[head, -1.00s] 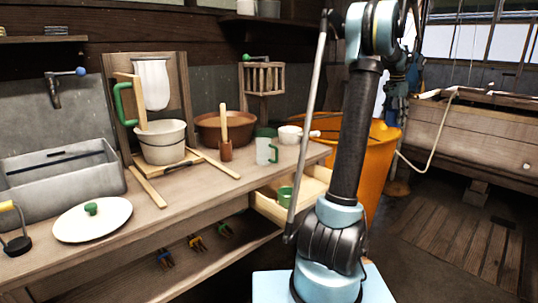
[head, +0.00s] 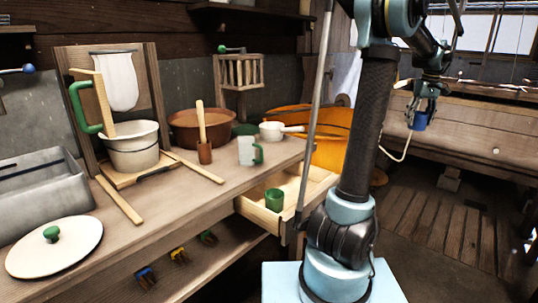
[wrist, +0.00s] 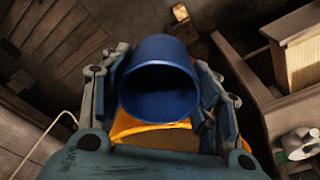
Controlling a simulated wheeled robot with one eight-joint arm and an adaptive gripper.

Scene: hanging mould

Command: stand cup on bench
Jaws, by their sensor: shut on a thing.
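A blue cup (head: 420,121) is in my gripper (head: 426,100) at the right of the head view, in the air, well away from the bench. In the wrist view the blue cup (wrist: 158,78) fills the middle, its dark open mouth towards the camera. The jaws of my gripper (wrist: 160,92) are shut on it from both sides. The wooden bench (head: 195,205) runs along the left of the head view, with a bare strip along its front.
An open drawer (head: 262,215) holds a green cup (head: 274,199). An orange tub (head: 335,155) stands beyond.

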